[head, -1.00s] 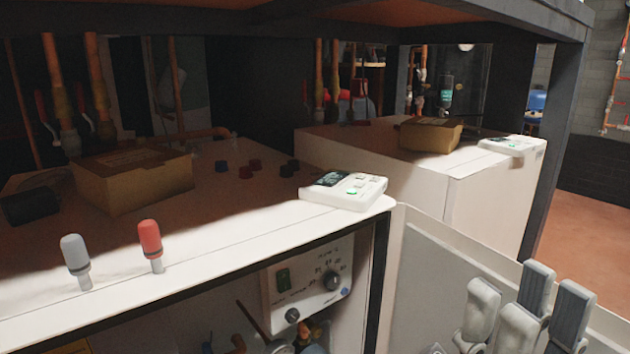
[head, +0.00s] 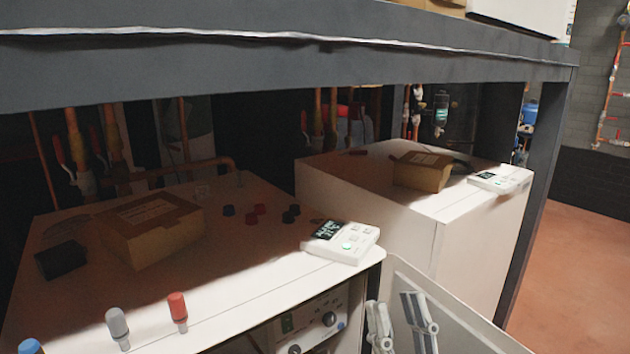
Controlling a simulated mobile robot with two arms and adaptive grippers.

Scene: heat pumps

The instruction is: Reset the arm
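My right gripper (head: 402,325) is at the bottom edge, right of centre, in front of the open door panel of the near white heat pump cabinet (head: 245,293). Its two pale grey fingers stand apart with a gap between them, and I see nothing held there. Its lower part is cut off by the picture edge. My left gripper is not in view.
A dark shelf beam (head: 290,62) crosses above the cabinets. The near cabinet carries a cardboard box (head: 150,230), a white controller (head: 341,242), and red (head: 177,306), grey (head: 117,323) and blue (head: 30,346) capped tools. Floor (head: 570,240) is clear at right.

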